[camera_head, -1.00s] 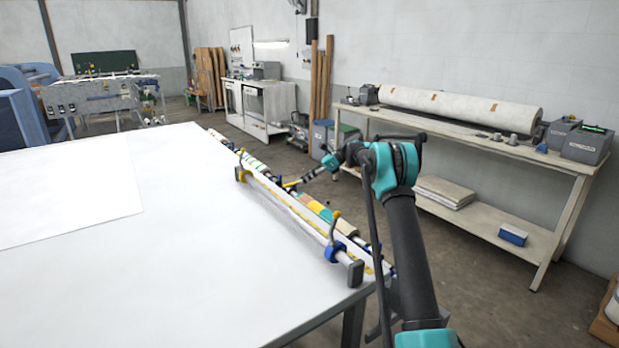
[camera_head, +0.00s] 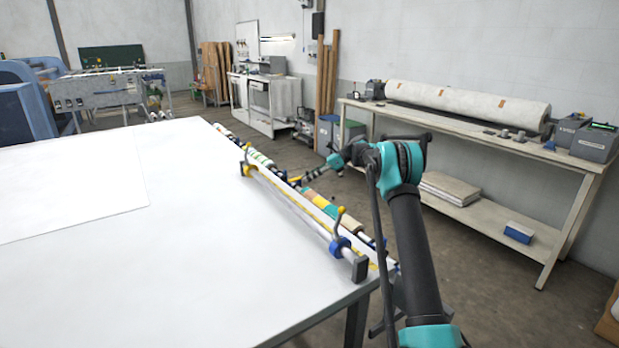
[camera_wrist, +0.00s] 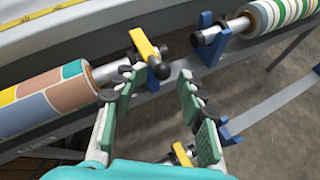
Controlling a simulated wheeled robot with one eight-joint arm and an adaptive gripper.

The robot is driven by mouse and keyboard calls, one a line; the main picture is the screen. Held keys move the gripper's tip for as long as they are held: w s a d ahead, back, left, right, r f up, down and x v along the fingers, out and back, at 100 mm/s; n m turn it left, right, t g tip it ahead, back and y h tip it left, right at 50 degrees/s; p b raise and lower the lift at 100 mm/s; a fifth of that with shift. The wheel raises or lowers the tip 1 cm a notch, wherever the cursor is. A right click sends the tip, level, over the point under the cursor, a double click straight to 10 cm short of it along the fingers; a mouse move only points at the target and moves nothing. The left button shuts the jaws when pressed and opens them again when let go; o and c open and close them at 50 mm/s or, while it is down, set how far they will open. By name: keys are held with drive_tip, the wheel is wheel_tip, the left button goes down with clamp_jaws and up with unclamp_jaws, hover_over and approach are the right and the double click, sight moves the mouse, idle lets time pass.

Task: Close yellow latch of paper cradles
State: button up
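A yellow latch (camera_wrist: 148,48) with a black knob shows in the wrist view, beside the metal shaft end of a patterned paper roll (camera_wrist: 48,98). A second yellow latch (camera_wrist: 182,154) shows lower down, partly behind my right finger, next to a blue cradle bracket (camera_wrist: 232,128). My gripper (camera_wrist: 157,82) is open, with its two fingers apart and nothing between them. The upper latch lies just beyond the left fingertip; I cannot tell whether they touch. In the head view my gripper (camera_head: 306,178) is small, beside the row of rolls along the table's edge.
Another blue cradle bracket (camera_wrist: 208,40) stands by a striped roll (camera_wrist: 275,18). The white table (camera_head: 190,240) fills the left, with a rail (camera_head: 290,207) along its edge. A wooden bench (camera_head: 480,145) with a long roll stands at the right. Open floor lies between.

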drive_tip(key=shift+r, duration=0.1)
drive_tip(key=v, duration=1.2)
drive_tip(key=shift+d, duration=0.1)
